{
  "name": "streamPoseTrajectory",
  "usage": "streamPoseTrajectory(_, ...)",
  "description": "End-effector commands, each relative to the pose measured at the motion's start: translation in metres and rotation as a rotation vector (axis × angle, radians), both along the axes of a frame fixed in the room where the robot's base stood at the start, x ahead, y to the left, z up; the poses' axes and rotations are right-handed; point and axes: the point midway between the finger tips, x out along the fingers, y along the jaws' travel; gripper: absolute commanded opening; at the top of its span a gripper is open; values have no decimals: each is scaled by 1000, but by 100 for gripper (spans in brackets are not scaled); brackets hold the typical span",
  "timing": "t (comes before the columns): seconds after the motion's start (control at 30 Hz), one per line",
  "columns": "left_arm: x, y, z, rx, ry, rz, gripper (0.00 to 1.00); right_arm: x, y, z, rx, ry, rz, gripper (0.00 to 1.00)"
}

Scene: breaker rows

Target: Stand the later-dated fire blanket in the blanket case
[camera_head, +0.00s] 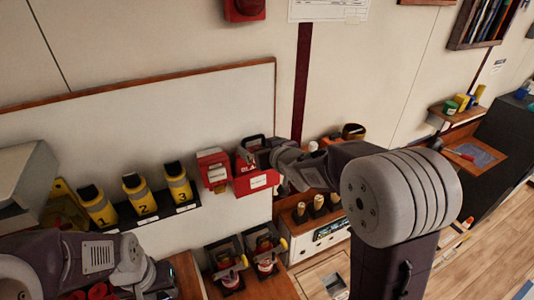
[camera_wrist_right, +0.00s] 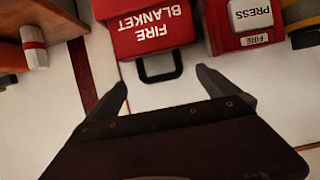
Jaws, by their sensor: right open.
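In the right wrist view a red box lettered FIRE BLANKET (camera_wrist_right: 150,28) appears upside down, with a black loop handle (camera_wrist_right: 160,76). In the head view this red box (camera_head: 257,181) is against the wall with a white label. I cannot tell whether it is a blanket or the case, and I read no date. My right gripper (camera_wrist_right: 162,84) is open and empty, its fingertips on either side of the handle's end. In the head view the right gripper (camera_head: 262,155) partly covers the box. My left gripper (camera_head: 155,278) is low at the left; its jaws are unclear.
A red PRESS FIRE call point (camera_wrist_right: 238,25) is beside the box, also in the head view (camera_head: 213,170). Yellow numbered torches (camera_head: 140,198) stand on a shelf at left. Two red-and-yellow items (camera_head: 265,258) sit in black holders below. Wooden handles (camera_head: 318,202) stand at right.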

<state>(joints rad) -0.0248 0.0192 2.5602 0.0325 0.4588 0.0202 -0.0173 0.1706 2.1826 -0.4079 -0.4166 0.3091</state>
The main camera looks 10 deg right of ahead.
Motion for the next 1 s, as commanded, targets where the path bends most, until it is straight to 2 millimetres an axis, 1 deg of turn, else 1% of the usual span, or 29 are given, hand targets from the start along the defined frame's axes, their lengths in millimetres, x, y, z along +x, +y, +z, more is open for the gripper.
streamPoseTrajectory(0.03, 0, 0, -3, 0, 0, 0, 36, -10, -2, 5, 1, -5, -1, 100)
streamPoseTrajectory(0.1, 0, 0, -4, 0, 0, 0, 36, -23, -5, 10, 0, -3, -2, 100)
streamPoseTrajectory(0.23, 0, 0, -2, 0, 0, 0, 36, -39, -8, 18, 0, -3, -1, 100)
streamPoseTrajectory(0.37, 0, 0, -2, 0, -1, 0, 36, -46, -9, 20, 0, 0, 0, 100)
streamPoseTrajectory(0.57, 0, 0, -2, 0, -1, 0, 36, -46, -9, 20, 0, 0, 0, 100)
streamPoseTrajectory(0.63, 0, 0, -2, 0, 0, 0, 36, -47, -11, 14, -4, 18, -9, 100)
streamPoseTrajectory(0.67, 0, 0, -2, 0, 0, 0, 36, -51, -14, 6, -9, 46, -24, 100)
streamPoseTrajectory(0.73, 0, 0, -2, 0, 0, 0, 36, -70, -29, -33, -36, 185, -83, 100)
streamPoseTrajectory(0.77, 0, 0, -2, 0, 0, 0, 36, -84, -36, -55, -51, 270, -113, 100)
streamPoseTrajectory(0.8, 0, 0, -2, 0, 0, 0, 36, -108, -43, -85, -67, 397, -149, 100)
streamPoseTrajectory(0.87, 0, 0, -2, 0, 0, 0, 36, -150, -50, -123, -84, 585, -183, 100)
streamPoseTrajectory(0.9, 0, 0, -2, 0, 0, 0, 36, -179, -50, -142, -90, 702, -194, 100)
streamPoseTrajectory(1.0, 0, 0, -2, 0, 0, 0, 36, -239, -45, -172, -87, 934, -194, 100)
